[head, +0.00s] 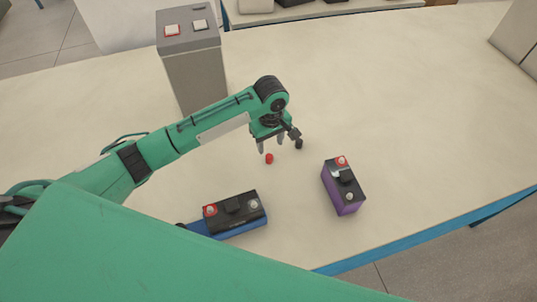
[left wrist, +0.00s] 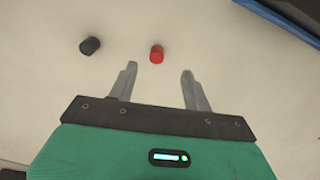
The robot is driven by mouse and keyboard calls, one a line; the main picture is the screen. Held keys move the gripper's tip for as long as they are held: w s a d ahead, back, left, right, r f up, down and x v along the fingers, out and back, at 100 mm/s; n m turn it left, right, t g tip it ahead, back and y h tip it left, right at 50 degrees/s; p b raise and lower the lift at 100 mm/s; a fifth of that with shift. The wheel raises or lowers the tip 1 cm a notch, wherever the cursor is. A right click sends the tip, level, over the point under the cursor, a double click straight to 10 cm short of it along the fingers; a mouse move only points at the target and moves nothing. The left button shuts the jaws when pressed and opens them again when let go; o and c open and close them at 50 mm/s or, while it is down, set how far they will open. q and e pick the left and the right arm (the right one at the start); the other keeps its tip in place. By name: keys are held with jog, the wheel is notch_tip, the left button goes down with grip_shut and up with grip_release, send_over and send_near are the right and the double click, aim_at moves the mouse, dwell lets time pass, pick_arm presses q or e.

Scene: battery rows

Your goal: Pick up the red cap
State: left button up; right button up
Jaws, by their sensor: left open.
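The red cap (head: 269,158) is a small cylinder standing on the pale table, left of the purple battery. It also shows in the left wrist view (left wrist: 157,54), just beyond my fingertips and roughly centred between them. My left gripper (head: 273,146) is open and empty, pointing down close to the cap; in the left wrist view its two fingers (left wrist: 158,84) are spread apart. I cannot tell its exact height above the table. My right gripper is not in view.
A black cap (head: 298,144) stands near the red one, and shows in the left wrist view (left wrist: 90,46). A blue battery (head: 236,216) and a purple battery (head: 343,186) stand nearer the front edge. A grey box with buttons (head: 193,68) stands at the back left.

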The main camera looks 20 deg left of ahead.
aim_at(269, 157)
pick_arm(q)
notch_tip(269, 157, down, 3)
jog(key=shift+w+a+r, duration=0.1)
jog(key=shift+f, duration=0.5)
jog(key=shift+w+a+f+p, duration=0.1)
jog(key=shift+w+f+p, duration=0.05)
jog(key=shift+f+p, duration=0.25)
jog(key=f, duration=0.1)
jog(key=f+p, duration=0.1)
jog(key=f, duration=0.1)
jog(key=shift+w+a+f, duration=0.1)
jog(key=shift+w+f, duration=0.05)
jog(key=shift+w, duration=0.05)
jog(key=shift+f, duration=0.4)
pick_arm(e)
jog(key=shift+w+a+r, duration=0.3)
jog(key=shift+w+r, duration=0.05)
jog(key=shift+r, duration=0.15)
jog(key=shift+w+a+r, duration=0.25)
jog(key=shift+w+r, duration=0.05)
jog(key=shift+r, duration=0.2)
pick_arm(q)
jog(key=shift+c, duration=0.2)
jog(key=c, duration=1)
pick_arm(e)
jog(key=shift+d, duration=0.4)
